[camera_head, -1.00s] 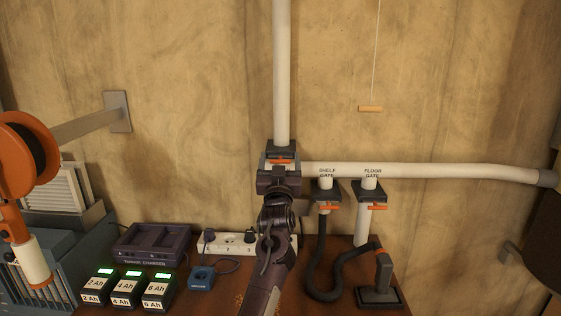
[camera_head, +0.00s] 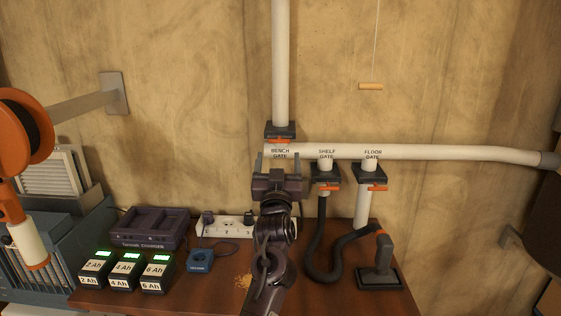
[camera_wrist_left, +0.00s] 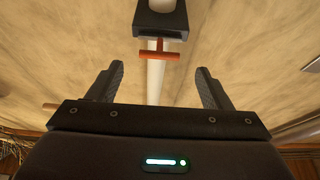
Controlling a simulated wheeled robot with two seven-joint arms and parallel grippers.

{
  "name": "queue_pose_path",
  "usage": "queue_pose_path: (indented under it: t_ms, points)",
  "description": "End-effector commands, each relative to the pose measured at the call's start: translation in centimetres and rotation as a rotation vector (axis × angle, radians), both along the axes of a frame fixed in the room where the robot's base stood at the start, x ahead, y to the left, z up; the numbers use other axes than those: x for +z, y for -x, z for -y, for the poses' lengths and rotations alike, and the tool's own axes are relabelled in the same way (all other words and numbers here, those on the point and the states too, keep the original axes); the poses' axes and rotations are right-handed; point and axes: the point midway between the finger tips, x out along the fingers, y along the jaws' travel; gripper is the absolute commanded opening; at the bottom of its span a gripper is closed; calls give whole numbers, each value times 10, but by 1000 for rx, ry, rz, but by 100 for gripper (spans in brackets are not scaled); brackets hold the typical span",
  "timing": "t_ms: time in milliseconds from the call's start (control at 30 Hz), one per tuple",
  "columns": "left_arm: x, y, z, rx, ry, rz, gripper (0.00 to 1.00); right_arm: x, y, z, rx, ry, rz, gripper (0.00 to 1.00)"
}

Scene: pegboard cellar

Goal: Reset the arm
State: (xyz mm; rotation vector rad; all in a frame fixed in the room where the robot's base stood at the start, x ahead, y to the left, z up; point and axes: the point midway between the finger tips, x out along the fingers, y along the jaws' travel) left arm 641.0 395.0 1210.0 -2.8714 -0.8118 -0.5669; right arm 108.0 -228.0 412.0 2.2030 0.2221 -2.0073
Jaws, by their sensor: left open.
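My left gripper (camera_head: 278,163) is in the middle of the head view, pointing at the wall just below the bench gate (camera_head: 280,131). In the left wrist view my left gripper (camera_wrist_left: 158,85) shows two dark fingers spread apart with nothing between them. The bench gate's orange handle (camera_wrist_left: 156,54) is beyond the fingertips, apart from them, under its dark gate block (camera_wrist_left: 160,22). My right gripper is in neither view.
The shelf gate (camera_head: 325,175) and floor gate (camera_head: 371,174) hang right of my arm, with a dark hose (camera_head: 322,235) below. A charger (camera_head: 153,228), several batteries (camera_head: 123,272) and a power strip (camera_head: 228,227) are on the bench at left. A pull cord handle (camera_head: 371,86) hangs upper right.

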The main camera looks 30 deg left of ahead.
Motion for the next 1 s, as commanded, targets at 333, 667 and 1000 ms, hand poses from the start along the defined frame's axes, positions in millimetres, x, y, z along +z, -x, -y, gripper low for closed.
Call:
queue_pose_path:
  t_ms: [333, 667, 1000]
  points:
    - [-11, 0, 6, -24, 6, -39, 73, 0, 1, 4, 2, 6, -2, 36]
    - [-178, 64, 102, -338, 135, -669, 73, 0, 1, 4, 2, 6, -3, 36]
    - [-285, 204, 174, -489, 245, -1268, 73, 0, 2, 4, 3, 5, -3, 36]
